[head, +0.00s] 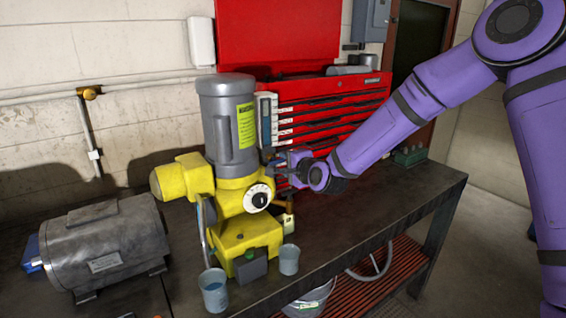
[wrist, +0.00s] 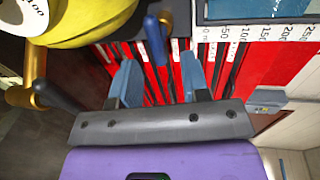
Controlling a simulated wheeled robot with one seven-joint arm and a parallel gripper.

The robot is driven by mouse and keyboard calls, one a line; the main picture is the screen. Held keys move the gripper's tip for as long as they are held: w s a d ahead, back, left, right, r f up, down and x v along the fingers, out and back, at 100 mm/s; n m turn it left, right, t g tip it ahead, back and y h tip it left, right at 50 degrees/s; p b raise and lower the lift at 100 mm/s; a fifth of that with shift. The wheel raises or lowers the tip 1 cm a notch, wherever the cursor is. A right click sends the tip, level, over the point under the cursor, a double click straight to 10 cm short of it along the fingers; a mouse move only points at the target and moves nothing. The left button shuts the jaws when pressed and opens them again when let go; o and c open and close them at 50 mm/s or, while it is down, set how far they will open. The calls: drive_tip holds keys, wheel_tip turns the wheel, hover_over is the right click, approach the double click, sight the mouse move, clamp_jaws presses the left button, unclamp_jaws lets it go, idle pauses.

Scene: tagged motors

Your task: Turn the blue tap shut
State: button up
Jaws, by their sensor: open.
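The blue tap handle (wrist: 155,42) shows at the top middle of the wrist view, below the graduated column, as a blue lever pointing toward my gripper. My gripper (wrist: 160,72) is open, with one finger on each side of the lever's line. The lever's tip is about level with the fingertips; I cannot tell whether either finger touches it. In the head view my gripper (head: 281,166) is just right of the yellow pump, below the column. The tap is small and dark there, partly hidden by the gripper.
A yellow pump with a grey motor (head: 228,125) stands close left of my gripper. The graduated column (head: 267,118) is above it. A brass fitting with a dark lever (wrist: 57,97) is at left in the wrist view. A red tool chest (head: 335,110) stands behind.

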drive_tip(key=v, duration=0.8)
drive_tip(key=s+d+r+n+g+h, duration=0.2)
drive_tip(key=s+d+r+n+h, duration=0.25)
drive_tip(key=s+d, duration=0.3)
drive_tip(key=s+d+r+n+g+h, duration=0.2)
drive_tip(key=s+d+r+n+h, duration=0.15)
drive_tip(key=s+d+r, duration=0.45)
drive_tip(key=s+d+r+n+g, duration=0.1)
drive_tip(key=s+d, duration=0.4)
drive_tip(key=s, duration=0.5)
drive_tip(key=s+d+r+n+g, duration=0.1)
drive_tip(key=s+d, duration=0.4)
drive_tip(key=s, duration=0.6)
drive_tip(key=shift+n+g+h, duration=0.3)
drive_tip(key=shift+n+g, duration=0.5)
drive_tip(key=shift+g, duration=0.1)
drive_tip(key=shift+r, duration=0.1)
